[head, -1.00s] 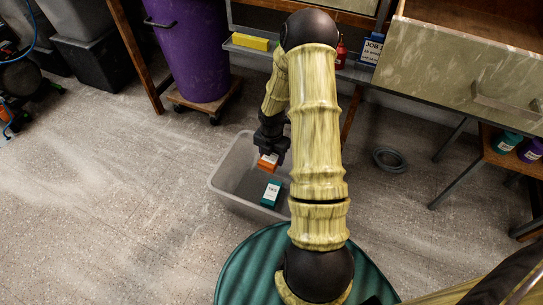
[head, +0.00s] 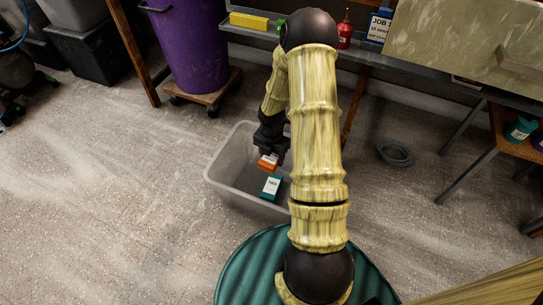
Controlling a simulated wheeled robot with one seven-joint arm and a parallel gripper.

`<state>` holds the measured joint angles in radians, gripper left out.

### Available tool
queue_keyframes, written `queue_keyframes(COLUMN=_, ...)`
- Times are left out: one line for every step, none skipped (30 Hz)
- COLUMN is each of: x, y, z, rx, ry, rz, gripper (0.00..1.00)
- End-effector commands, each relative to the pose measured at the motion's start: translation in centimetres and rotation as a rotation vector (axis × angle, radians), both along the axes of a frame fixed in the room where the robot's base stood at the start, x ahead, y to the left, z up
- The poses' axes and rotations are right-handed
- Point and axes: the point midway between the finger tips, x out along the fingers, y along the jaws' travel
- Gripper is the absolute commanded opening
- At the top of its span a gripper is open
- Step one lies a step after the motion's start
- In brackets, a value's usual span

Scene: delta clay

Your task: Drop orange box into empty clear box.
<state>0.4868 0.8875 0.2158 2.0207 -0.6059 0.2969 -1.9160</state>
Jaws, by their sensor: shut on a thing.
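My gripper (head: 271,153) points down over the clear box and is shut on the orange box (head: 267,162), which has a white label on its upper side. The clear box (head: 222,185) is a translucent open bin on the floor, left of my arm. A teal box (head: 271,187) with a white label lies inside it, just below the orange box in the picture. The orange box appears within the bin's outline; its exact height above the bottom cannot be told. My arm hides the bin's right side.
A purple barrel (head: 191,45) stands on a wheeled wooden dolly (head: 205,92) behind the bin. A shelf holds a yellow box (head: 249,21) and a red bottle (head: 344,34). A grey coil (head: 395,153) lies on the floor at right. Floor left of the bin is clear.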

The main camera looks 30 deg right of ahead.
Motion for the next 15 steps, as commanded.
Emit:
queue_keyframes(x=0.03, y=-0.01, z=0.05, rx=-0.001, ry=-0.001, rz=0.000, gripper=0.26)
queue_keyframes(x=0.03, y=-0.01, z=0.05, rx=-0.001, ry=-0.001, rz=0.000, gripper=0.58)
queue_keyframes(x=0.02, y=-0.01, z=0.05, rx=0.000, ry=0.000, rz=0.000, gripper=0.66)
queue_keyframes(x=0.03, y=-0.01, z=0.05, rx=-0.001, ry=-0.001, rz=0.000, gripper=0.72)
queue_keyframes(x=0.03, y=-0.01, z=0.05, rx=0.000, ry=0.000, rz=0.000, gripper=0.78)
queue_keyframes(x=0.02, y=-0.01, z=0.04, rx=0.000, ry=0.000, rz=0.000, gripper=0.80)
queue_keyframes(x=0.01, y=0.00, z=0.04, rx=0.000, ry=0.000, rz=0.000, gripper=0.80)
queue_keyframes(x=0.02, y=-0.01, z=0.04, rx=0.000, ry=0.000, rz=0.000, gripper=0.80)
queue_keyframes(x=0.01, y=0.00, z=0.04, rx=0.000, ry=0.000, rz=0.000, gripper=0.80)
queue_keyframes(x=0.01, y=0.00, z=0.03, rx=0.000, ry=0.000, rz=0.000, gripper=0.80)
queue_keyframes(x=0.01, y=0.00, z=0.03, rx=0.000, ry=0.000, rz=0.000, gripper=0.80)
queue_keyframes(x=0.00, y=0.00, z=0.00, rx=0.000, ry=0.000, rz=0.000, gripper=0.80)
queue_keyframes(x=0.00, y=0.00, z=0.02, rx=0.000, ry=0.000, rz=0.000, gripper=0.80)
queue_keyframes(x=0.00, y=0.00, z=0.06, rx=0.000, ry=0.000, rz=0.000, gripper=0.80)
queue_keyframes(x=0.00, y=0.00, z=0.18, rx=0.000, ry=0.000, rz=0.000, gripper=0.80)
